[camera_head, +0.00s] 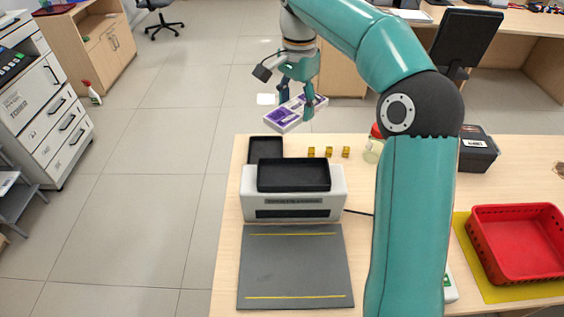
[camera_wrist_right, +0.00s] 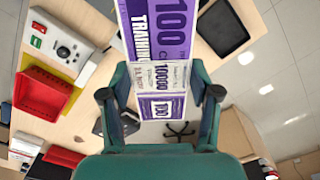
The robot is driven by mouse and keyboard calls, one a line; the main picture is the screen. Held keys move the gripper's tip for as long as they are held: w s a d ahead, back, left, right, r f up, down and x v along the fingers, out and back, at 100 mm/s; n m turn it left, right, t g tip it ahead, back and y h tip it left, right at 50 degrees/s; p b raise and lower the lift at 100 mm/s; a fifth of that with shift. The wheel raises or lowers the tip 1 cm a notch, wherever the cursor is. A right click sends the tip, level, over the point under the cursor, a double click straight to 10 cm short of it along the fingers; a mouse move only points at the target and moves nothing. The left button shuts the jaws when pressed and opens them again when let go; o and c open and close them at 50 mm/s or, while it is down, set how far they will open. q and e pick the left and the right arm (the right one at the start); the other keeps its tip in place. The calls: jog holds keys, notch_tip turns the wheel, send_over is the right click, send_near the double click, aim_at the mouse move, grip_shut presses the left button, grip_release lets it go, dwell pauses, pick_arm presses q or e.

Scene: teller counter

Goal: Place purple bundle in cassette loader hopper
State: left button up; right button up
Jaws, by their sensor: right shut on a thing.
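The purple bundle (camera_head: 281,121) is a purple and white packet of notes printed with 100. It is held flat, slightly tilted, in the air beyond the far edge of the counter. My right gripper (camera_head: 296,108) is shut on it, a finger on each side. In the right wrist view, the bundle (camera_wrist_right: 158,30) extends up from between the fingers of the gripper (camera_wrist_right: 160,95). The cassette loader (camera_head: 293,202) is a pale grey machine with a black open hopper (camera_head: 293,176) on top; the hopper looks empty. My left gripper is not in view.
A black tray (camera_head: 265,147) lies behind the loader, with small yellow blocks (camera_head: 328,152) to its right. A grey mat (camera_head: 293,270) lies in front. A jar (camera_head: 374,150), black box (camera_head: 478,152) and red bin (camera_head: 517,277) stand right. My right arm crosses over the counter.

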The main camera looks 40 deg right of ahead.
jog(key=shift+f, duration=9.6)
jog(key=o, duration=1.3)
jog(key=shift+f, duration=0.1)
notch_tip(320, 180, up, 12)
jog(key=shift+r+b, duration=0.15)
jog(key=shift+b, duration=0.15)
